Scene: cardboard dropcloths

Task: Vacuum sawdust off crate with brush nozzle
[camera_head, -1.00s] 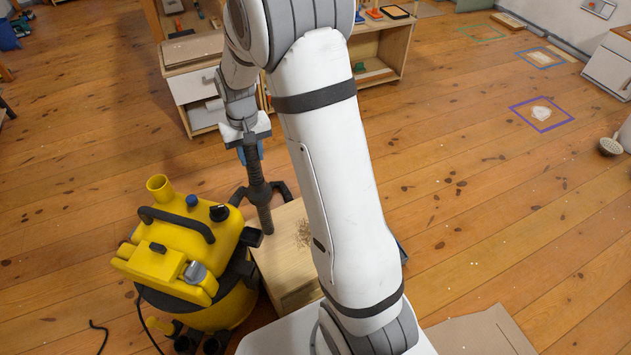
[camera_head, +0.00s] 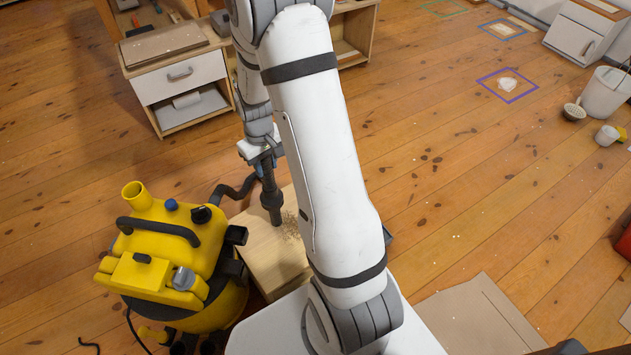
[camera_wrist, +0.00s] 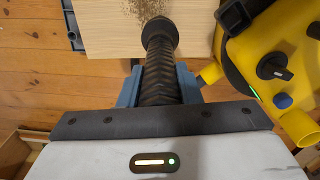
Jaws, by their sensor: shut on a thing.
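My gripper (camera_head: 262,158) is shut on the black vacuum hose nozzle (camera_head: 270,195), which points down at the top of the wooden crate (camera_head: 262,245). In the wrist view the ribbed black nozzle (camera_wrist: 159,70) sits between the blue fingers, its tip at the near edge of the brown sawdust (camera_wrist: 148,10). Sawdust (camera_head: 291,226) also shows on the crate just right of the nozzle in the head view. I cannot tell whether the tip touches the crate or whether it has bristles. The yellow vacuum (camera_head: 165,255) stands left of the crate. My arm hides the crate's right part.
A workbench with a white drawer (camera_head: 180,79) stands behind. A cardboard sheet (camera_head: 475,320) lies at the front right. A white bucket (camera_head: 604,93) and a round brush (camera_head: 573,111) are at the far right. Open wooden floor lies between.

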